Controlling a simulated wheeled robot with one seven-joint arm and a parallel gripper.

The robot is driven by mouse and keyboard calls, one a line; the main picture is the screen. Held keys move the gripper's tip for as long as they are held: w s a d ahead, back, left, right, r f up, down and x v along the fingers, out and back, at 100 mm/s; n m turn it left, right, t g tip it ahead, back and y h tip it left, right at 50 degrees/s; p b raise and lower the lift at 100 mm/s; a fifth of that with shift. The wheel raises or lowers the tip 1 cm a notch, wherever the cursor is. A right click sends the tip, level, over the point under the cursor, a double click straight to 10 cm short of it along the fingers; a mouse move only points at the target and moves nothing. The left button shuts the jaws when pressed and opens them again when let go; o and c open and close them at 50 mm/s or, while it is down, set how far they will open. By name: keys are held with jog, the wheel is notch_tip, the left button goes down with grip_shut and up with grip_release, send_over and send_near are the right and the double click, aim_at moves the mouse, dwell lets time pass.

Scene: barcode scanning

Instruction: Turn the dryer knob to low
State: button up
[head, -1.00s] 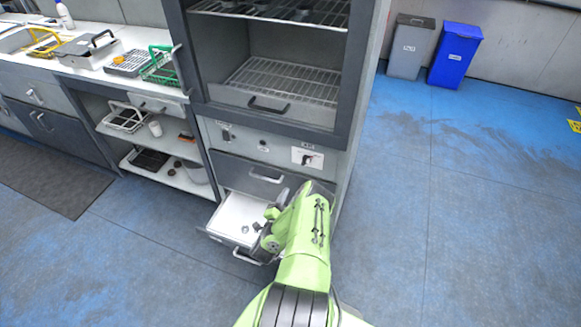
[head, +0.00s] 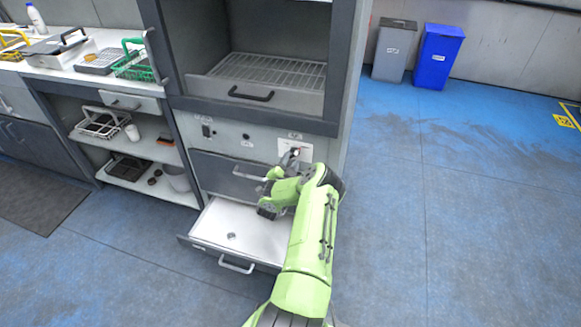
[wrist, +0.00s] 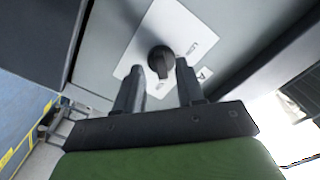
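The dryer knob (wrist: 161,60) is a black round dial on a white label plate (wrist: 190,35) on the dryer's grey front panel. In the head view the label plate (head: 286,144) shows below the rack opening, partly hidden by my gripper (head: 294,156). In the wrist view my gripper (wrist: 158,75) is open, with its two dark fingers apart. The knob lies between and just beyond the fingertips; I cannot tell whether they touch it. The knob's setting and the label's markings are too small to read.
Below the panel, an open white drawer (head: 212,219) sticks out under my arm, with a small round item (head: 231,236) in it. A closed drawer (head: 215,172) is above it. Grey (head: 392,52) and blue bins (head: 432,58) stand at the back right. The blue floor to the right is clear.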

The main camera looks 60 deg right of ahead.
jog(key=shift+w+d, duration=0.1)
jog(key=shift+d, duration=0.25)
jog(key=shift+r, duration=0.1)
jog(key=shift+c, duration=0.3)
grip_shut()
